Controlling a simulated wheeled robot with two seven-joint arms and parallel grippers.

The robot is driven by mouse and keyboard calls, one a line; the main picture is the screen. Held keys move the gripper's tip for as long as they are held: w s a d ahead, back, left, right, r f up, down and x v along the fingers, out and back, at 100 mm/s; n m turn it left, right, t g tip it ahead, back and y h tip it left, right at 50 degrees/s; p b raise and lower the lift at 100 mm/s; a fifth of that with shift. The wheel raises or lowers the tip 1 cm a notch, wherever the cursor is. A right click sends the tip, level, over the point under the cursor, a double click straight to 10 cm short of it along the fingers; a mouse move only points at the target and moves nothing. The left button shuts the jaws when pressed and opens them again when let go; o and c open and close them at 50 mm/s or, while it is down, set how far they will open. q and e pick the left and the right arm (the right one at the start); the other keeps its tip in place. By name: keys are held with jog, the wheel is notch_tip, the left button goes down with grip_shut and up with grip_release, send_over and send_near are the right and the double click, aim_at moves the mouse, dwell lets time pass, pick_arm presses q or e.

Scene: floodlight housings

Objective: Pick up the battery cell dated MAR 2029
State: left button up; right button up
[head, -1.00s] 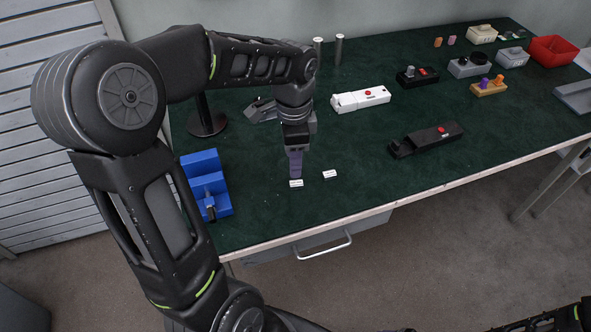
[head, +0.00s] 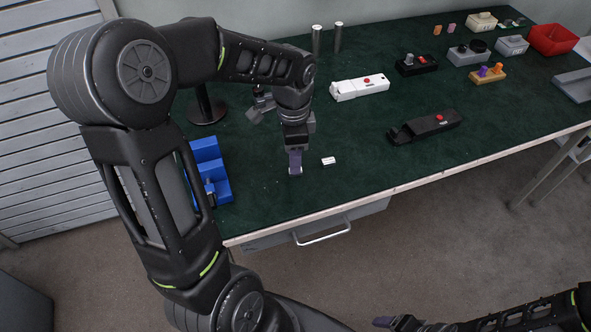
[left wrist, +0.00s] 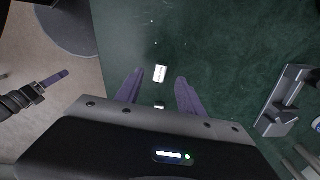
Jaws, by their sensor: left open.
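Two small white battery cells lie on the green table. One cell (head: 328,160) lies just right of my left gripper (head: 295,168) in the head view; the other is mostly hidden at the fingertips there. In the left wrist view, one cell (left wrist: 160,73) lies ahead of the open purple fingers (left wrist: 158,95). The other (left wrist: 159,106) shows as a sliver between them, by the gripper body's edge. Printing on the cells is too small to read, so I cannot tell which is MAR 2029. My right gripper (head: 385,322) is at the bottom, off the table.
A blue stepped block (head: 208,170) stands left of the gripper. A white housing (head: 360,89) and a black housing (head: 425,128) lie behind and to the right. A red bin (head: 553,40) is at the far right. The front middle table (head: 365,165) is clear.

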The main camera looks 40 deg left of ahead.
pick_arm(q)
notch_tip(320, 180, down, 4)
jog(key=shift+f+p, duration=0.2)
jog(key=shift+p, duration=0.1)
jog(key=shift+w, duration=0.1)
dwell(0.3)
grip_shut()
dwell(0.4)
